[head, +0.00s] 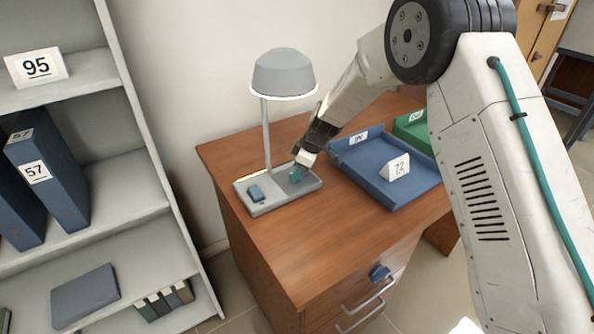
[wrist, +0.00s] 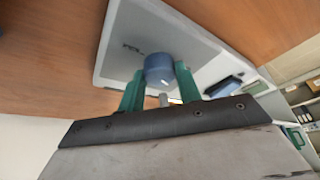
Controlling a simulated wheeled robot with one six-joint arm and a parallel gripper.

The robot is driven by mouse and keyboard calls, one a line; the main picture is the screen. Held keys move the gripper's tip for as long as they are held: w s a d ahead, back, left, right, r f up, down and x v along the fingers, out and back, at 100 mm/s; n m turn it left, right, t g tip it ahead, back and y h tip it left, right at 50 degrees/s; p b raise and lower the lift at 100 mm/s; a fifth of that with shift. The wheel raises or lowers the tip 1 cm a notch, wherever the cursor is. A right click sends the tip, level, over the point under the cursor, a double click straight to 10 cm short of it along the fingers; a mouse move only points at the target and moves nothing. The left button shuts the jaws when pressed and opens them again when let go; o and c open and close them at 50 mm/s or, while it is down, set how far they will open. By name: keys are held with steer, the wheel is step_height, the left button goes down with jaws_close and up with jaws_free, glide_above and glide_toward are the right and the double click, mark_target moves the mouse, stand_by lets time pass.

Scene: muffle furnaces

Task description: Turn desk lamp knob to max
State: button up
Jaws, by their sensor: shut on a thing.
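The desk lamp (head: 284,75) has a grey shade, a thin post and a flat grey base (head: 268,205), and stands at the left of the wooden desk. My gripper (head: 298,171) is down at the right part of the base, and hides the knob in the head view. In the wrist view the round blue-grey knob (wrist: 159,69) is between the green fingers of my gripper (wrist: 160,90), which is shut on it. The knob's setting cannot be read.
A grey shelf with binders (head: 45,175) stands at left. The desk's front top (head: 310,245) is clear.

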steer(key=m+t, duration=0.1)
steer(key=m, duration=0.2)
steer(key=m+t+h, duration=0.1)
steer(key=m, duration=0.2)
steer(key=shift+s+a, duration=0.1)
steer(key=shift+s, duration=0.05)
steer(key=m, duration=0.2)
steer(key=m+t+h, duration=0.1)
steer(key=m, duration=0.2)
steer(key=shift+a+h, duration=0.15)
steer(key=shift+h, duration=0.15)
steer(key=o, duration=1)
steer(key=shift+s+r, duration=0.1)
